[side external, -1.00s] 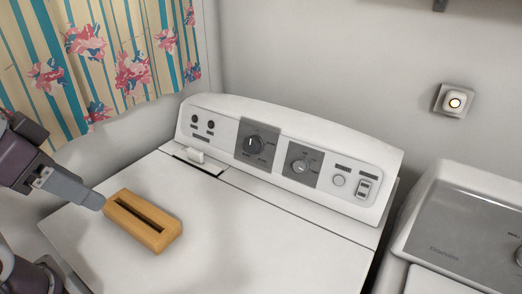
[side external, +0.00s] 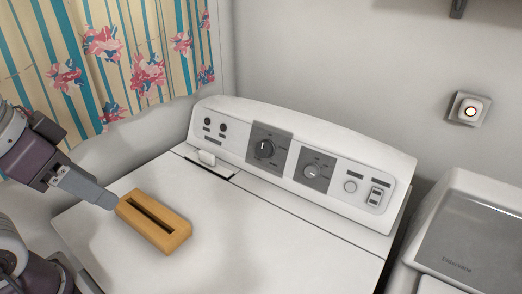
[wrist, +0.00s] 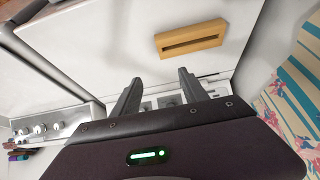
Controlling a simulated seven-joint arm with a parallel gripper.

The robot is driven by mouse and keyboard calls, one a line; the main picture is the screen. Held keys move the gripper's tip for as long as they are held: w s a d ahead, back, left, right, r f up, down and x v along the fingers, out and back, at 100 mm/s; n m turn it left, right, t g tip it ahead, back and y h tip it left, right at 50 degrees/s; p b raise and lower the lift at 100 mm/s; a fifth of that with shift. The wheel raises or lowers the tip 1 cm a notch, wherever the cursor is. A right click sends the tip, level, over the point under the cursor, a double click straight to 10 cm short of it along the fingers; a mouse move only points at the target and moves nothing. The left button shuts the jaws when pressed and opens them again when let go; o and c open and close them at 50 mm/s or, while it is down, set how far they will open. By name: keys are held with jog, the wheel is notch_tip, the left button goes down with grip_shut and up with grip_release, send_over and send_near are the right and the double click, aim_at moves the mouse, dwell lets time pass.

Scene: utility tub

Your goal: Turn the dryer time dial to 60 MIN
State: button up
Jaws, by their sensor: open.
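In the wrist view, part of this panel with a dark dial (wrist: 169,100) shows between my fingers. My gripper (wrist: 157,78) is open and empty. In the side view its finger (side external: 98,193) is at the left, beside a wooden slotted block, well short of the dials.
The wooden block (side external: 172,237) lies on the machine's flat top. A second machine (side external: 465,195) stands at the right; knobs (wrist: 38,129) show at the left of the wrist view. A flowered curtain (side external: 120,55) hangs at the left. The air before the dials is clear.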

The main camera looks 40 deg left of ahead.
jog(key=shift+o, duration=0.2)
jog(key=shift+o, duration=1.2)
jog(key=w+d+n+t, duration=0.1)
jog(key=w+n, duration=0.3)
jog(key=w, duration=0.6)
jog(key=shift+d+f, duration=0.15)
jog(key=shift+f, duration=0.3)
jog(key=n+t, duration=0.8)
jog(key=n, duration=1.7)
send_near(263, 149)
jog(key=w, duration=0.2)
jog(key=shift+y, duration=0.3)
jog(key=x, duration=0.7)
jog(key=shift+d+f, duration=0.15)
jog(key=shift+f, duration=0.2)
jog(key=shift+c, duration=0.2)
